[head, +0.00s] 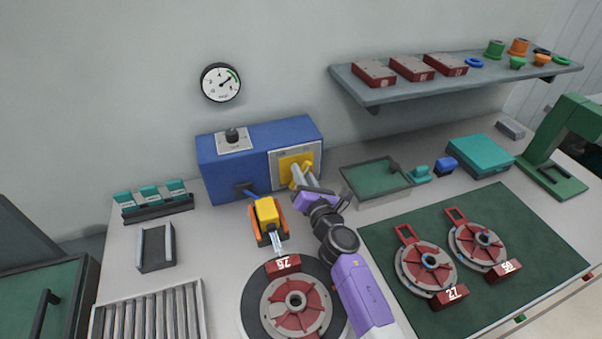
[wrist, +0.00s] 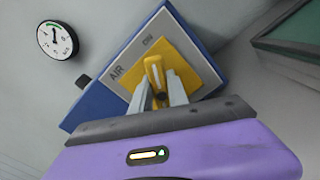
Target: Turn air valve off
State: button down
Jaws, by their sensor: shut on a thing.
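The air valve is a yellow handle (wrist: 155,72) on a yellow square plate (wrist: 182,68) with a grey surround marked AIR and ON. The plate (head: 289,164) is on the front right of a blue box (head: 235,176) against the wall. My gripper (wrist: 160,92) reaches the handle from the front, and its two grey fingers are shut on it, one on each side. In the head view, my gripper (head: 299,179) is at the valve and hides part of the handle. The handle's exact angle is hard to tell.
A round gauge (head: 220,82) hangs on the wall above the box. An orange and yellow tool (head: 267,219) stands left of my arm. Red discs (head: 428,268) lie on the green mat to the right. A green tray (head: 376,178) is close right of the valve.

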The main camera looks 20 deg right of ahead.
jog(key=m, duration=0.6)
jog(key=shift+d+f+m, duration=0.25)
jog(key=shift+m, duration=0.05)
jog(key=m, duration=0.5)
jog(key=shift+f+b, duration=0.2)
jog(key=shift+b, duration=0.15)
jog(key=shift+m, duration=0.3)
jog(key=c, duration=1.3)
grip_release()
jog(key=shift+s+p, duration=1.05)
jog(key=shift+s, duration=2.9)
